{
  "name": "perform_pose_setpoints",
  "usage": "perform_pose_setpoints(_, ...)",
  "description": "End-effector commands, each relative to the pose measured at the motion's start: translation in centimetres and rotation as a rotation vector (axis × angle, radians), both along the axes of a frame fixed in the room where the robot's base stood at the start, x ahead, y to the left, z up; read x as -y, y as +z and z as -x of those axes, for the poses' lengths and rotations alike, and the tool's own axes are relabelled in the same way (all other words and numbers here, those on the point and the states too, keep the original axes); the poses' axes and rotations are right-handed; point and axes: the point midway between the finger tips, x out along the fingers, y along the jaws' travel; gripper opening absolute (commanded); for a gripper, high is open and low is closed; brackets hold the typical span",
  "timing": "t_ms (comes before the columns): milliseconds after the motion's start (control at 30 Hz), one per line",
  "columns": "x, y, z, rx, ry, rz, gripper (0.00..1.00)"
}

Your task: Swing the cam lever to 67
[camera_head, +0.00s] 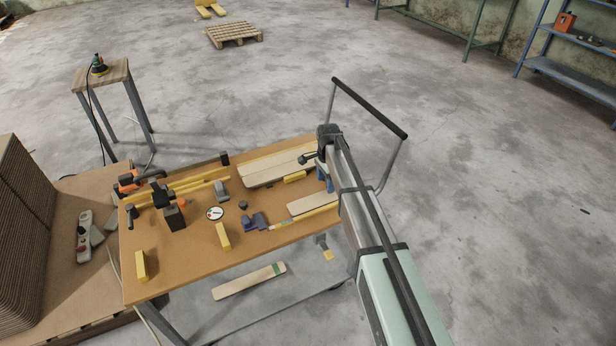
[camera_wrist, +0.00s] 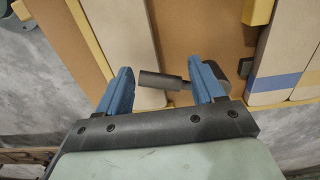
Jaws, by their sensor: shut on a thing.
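The cam lever shows in the wrist view as a short dark grey bar (camera_wrist: 163,80), with a rounded end to the right of my right finger. In the head view my gripper (camera_head: 325,179) points down over the right part of the bench, between two pale boards. The lever is hard to make out there, and no scale or number is readable.
The workbench (camera_head: 190,262) carries a long pale board (camera_head: 275,166) beyond my gripper and a shorter one (camera_head: 313,203) in front. Yellow blocks (camera_head: 222,236), a round dial (camera_head: 215,213) and a black clamp (camera_head: 172,213) stand left. The bench's front left is mostly clear.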

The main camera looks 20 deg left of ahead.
Motion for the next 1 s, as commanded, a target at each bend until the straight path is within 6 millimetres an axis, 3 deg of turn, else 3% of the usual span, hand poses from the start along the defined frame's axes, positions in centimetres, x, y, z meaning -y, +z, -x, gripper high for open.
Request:
perform_pose_setpoints(33, -0.2, 0.8, -1.0, 0.022, -0.004, -0.005, 0.45)
perform_pose_setpoints(700, -0.3, 6.1, -0.5, 0.014, 0.002, -0.007, 0.45)
perform_pose_setpoints(1000, -0.3, 6.8, -0.4, 0.012, 0.003, -0.006, 0.45)
